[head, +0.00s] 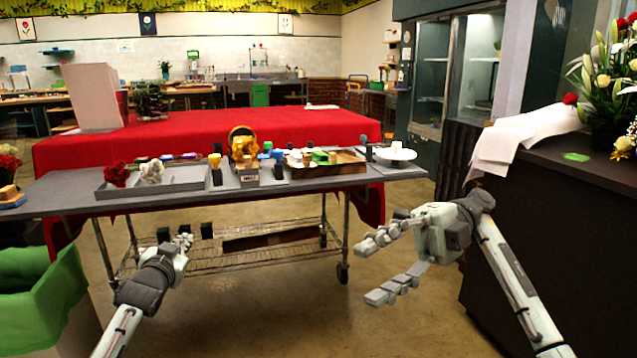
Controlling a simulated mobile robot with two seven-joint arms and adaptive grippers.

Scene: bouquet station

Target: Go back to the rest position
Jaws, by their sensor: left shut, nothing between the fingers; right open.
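My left gripper (184,240) is shut and empty. It is in front of the left part of the grey work table (200,200), below the level of its top in the picture. My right gripper (372,270) is open and empty, its two fingers spread apart and pointing left. It is in front of the table's right end, over the floor. Neither gripper touches anything that I can see.
The table carries a tray (190,187) with red flowers (117,174) and white flowers (152,171). A red-covered table (200,138) stands behind. A green-lined bin (35,290) is at the left, a dark counter (570,230) at the right. Floor between the arms is clear.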

